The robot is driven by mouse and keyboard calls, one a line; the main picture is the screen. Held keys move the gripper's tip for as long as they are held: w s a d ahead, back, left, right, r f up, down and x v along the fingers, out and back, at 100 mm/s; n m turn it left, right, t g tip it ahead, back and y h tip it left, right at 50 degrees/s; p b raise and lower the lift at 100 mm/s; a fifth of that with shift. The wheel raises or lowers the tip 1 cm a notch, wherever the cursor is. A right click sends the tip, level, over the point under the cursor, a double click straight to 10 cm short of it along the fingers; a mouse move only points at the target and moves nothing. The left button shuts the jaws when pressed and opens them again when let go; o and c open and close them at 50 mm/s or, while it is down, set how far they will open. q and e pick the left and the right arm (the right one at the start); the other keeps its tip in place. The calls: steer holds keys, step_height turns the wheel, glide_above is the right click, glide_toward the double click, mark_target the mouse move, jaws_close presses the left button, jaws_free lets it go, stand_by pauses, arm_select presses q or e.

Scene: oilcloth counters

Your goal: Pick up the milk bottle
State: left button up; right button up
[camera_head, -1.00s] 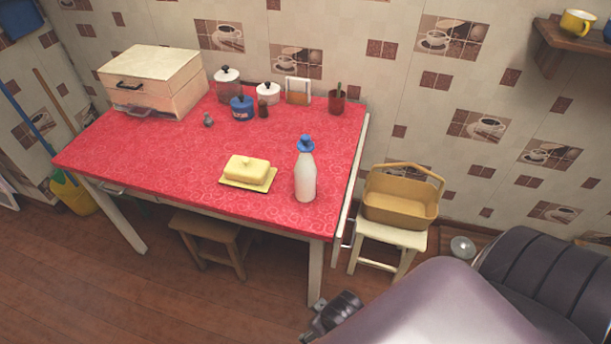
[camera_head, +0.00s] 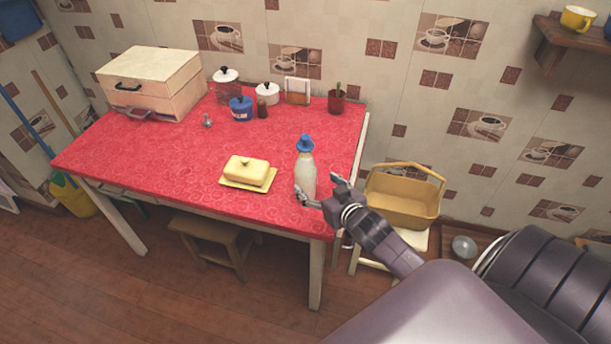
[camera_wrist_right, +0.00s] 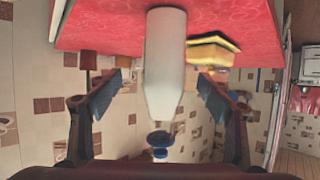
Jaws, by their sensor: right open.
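The milk bottle (camera_head: 305,166) is white with a blue cap. It stands upright near the front right corner of the red table. My right gripper (camera_head: 322,190) is at the bottle's lower part, with its fingers spread. In the right wrist view the bottle (camera_wrist_right: 165,65) hangs upside down in the picture, between the two open fingers of my right gripper (camera_wrist_right: 157,100). A gap shows on each side of the bottle, so the fingers do not appear to touch it. My left gripper is not in view.
A yellow butter dish (camera_head: 247,172) sits left of the bottle on the red table (camera_head: 170,160). A tan basket (camera_head: 402,198) stands on a stool to the right. Jars, a small pot and a bread box (camera_head: 150,85) are at the back.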

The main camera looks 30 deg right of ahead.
mark_target(305, 176)
steer(key=x, duration=0.4)
steer(key=p+x, duration=0.1)
steer(key=x, duration=0.2)
steer(key=shift+w+a+f, duration=0.1)
steer(key=shift+a, duration=0.25)
jaws_close()
stand_by(0.4)
